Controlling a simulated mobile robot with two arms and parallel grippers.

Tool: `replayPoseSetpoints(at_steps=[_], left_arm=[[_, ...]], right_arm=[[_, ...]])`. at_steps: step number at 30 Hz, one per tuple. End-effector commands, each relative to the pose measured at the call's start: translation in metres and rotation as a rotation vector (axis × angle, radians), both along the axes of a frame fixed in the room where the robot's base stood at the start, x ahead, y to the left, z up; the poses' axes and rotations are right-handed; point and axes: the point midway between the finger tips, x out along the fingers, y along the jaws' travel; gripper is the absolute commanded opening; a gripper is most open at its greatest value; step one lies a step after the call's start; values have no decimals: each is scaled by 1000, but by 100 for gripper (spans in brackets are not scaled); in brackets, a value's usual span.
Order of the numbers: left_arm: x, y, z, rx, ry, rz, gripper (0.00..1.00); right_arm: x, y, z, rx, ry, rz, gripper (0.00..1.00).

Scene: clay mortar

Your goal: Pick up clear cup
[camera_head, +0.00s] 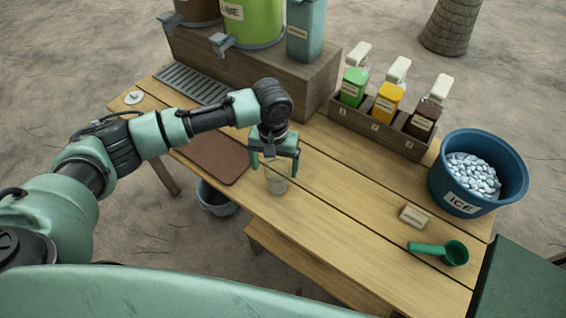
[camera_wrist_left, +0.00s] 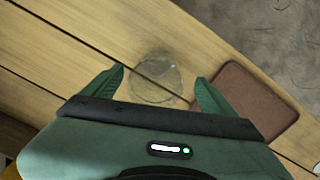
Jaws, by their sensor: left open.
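A clear cup (camera_head: 277,181) stands upright on the wooden table (camera_head: 330,215), near its front edge in the head view. It also shows in the left wrist view (camera_wrist_left: 158,76), seen from above. My left gripper (camera_head: 275,168) is open, directly above the cup, with its fingers pointing down. In the left wrist view the cup lies between and a little beyond the two fingertips. I cannot tell whether either finger touches it. My right gripper does not show in either view.
A brown mat (camera_head: 213,157) lies left of the cup. A bottle rack (camera_head: 375,134), a blue ice bucket (camera_head: 509,165), a small labelled block (camera_head: 413,216) and a green scoop (camera_head: 453,252) are to the right. A wooden dispenser stand (camera_head: 310,82) is behind. A grey bucket (camera_head: 214,201) sits below.

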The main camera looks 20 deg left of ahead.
Motion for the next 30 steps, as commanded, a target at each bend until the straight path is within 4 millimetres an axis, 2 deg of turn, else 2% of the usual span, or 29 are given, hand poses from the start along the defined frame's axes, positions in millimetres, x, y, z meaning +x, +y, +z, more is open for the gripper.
replayPoseSetpoints(at_steps=[5, 9, 11, 21, 29, 30], left_arm=[[0, 1, -6, 2, 3, 4, 87], [1, 0, -22, 2, 2, 4, 87], [2, 0, -28, 2, 2, 4, 87], [9, -5, -73, 1, 1, 2, 87], [9, -4, -78, 1, 0, 2, 87], [9, -4, -78, 1, 0, 2, 84]], right_arm=[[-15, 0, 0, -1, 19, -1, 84], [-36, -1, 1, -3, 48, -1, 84], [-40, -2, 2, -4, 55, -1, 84], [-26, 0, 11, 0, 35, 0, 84], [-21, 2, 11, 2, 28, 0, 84], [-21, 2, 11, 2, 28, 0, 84]])
